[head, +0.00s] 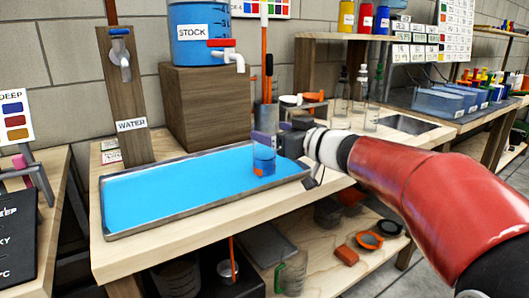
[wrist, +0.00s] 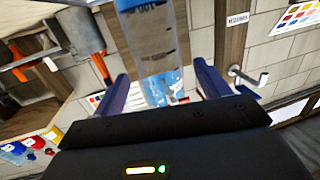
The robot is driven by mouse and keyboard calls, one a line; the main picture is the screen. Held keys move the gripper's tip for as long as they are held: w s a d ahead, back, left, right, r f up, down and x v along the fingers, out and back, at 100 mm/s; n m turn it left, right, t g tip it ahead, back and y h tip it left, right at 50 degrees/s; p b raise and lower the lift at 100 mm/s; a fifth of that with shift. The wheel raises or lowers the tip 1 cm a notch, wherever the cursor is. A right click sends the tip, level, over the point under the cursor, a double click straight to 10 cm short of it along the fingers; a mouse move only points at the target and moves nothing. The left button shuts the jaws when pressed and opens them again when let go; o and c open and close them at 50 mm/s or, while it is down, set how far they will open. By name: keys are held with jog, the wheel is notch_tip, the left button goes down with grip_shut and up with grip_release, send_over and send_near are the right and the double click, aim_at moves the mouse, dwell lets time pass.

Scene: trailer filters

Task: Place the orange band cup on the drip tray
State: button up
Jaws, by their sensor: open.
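A clear cup (head: 264,158) with a bit of orange near its base appears to stand upright at the right end of the blue-surfaced, metal-rimmed drip tray (head: 107,210). I take it for the orange band cup; most of its band cannot be made out. My gripper (head: 272,141) is at the cup, reaching in from the right. In the wrist view the clear cup (wrist: 152,45) sits between the two blue fingers of my open gripper (wrist: 163,85), with a gap at the right finger.
A water tap (head: 120,55) on a wooden post and a blue stock tank (head: 200,35) on a wooden box stand behind the tray. Clear bottles (head: 361,88) stand on the bench to the right. The left part of the tray is bare.

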jog(key=x, duration=0.5)
jog(key=shift+w+a+f, duration=0.2)
jog(key=shift+w+a, duration=0.05)
jog(key=c, duration=1.5)
jog(key=shift+o, duration=0.2)
jog(key=shift+r, duration=0.15)
